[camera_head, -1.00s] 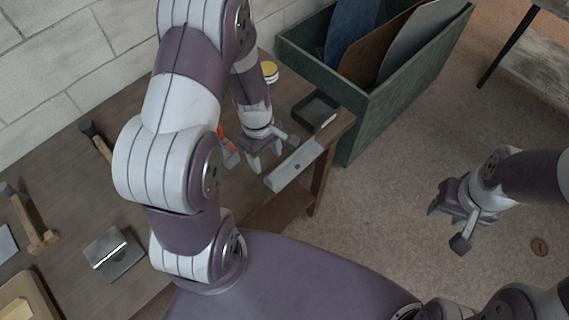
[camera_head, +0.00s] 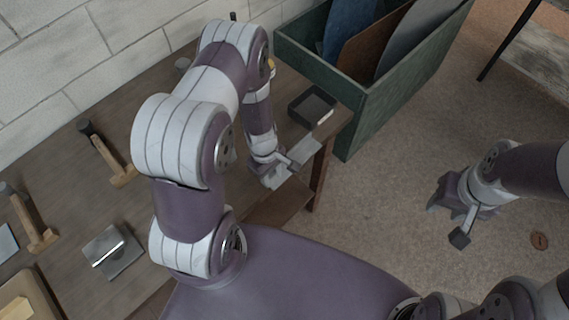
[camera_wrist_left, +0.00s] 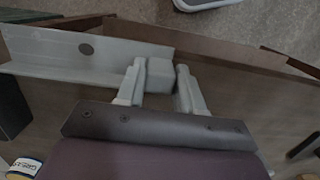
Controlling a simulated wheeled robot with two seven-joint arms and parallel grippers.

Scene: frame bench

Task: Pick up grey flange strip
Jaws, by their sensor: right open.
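The grey flange strip (camera_head: 308,150) lies along the right end of the bench, by the dark tray. In the left wrist view the strip (camera_wrist_left: 50,55) runs in from the left, with a dark hole in its upright face. My left gripper (camera_head: 270,181) is at the strip's near end. In the left wrist view its fingers (camera_wrist_left: 160,82) stand apart on either side of a grey block-like part at the strip's end. I cannot tell whether they press on it. My right gripper (camera_head: 447,205) is open and empty over the floor, right of the bench.
A dark square tray (camera_head: 312,106) sits behind the strip. A green bin (camera_head: 375,112) holding upright panels stands beyond it. Hammers (camera_head: 112,160) and a metal plate (camera_head: 112,252) lie on the left of the bench. A grease tin (camera_wrist_left: 24,167) shows in the left wrist view.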

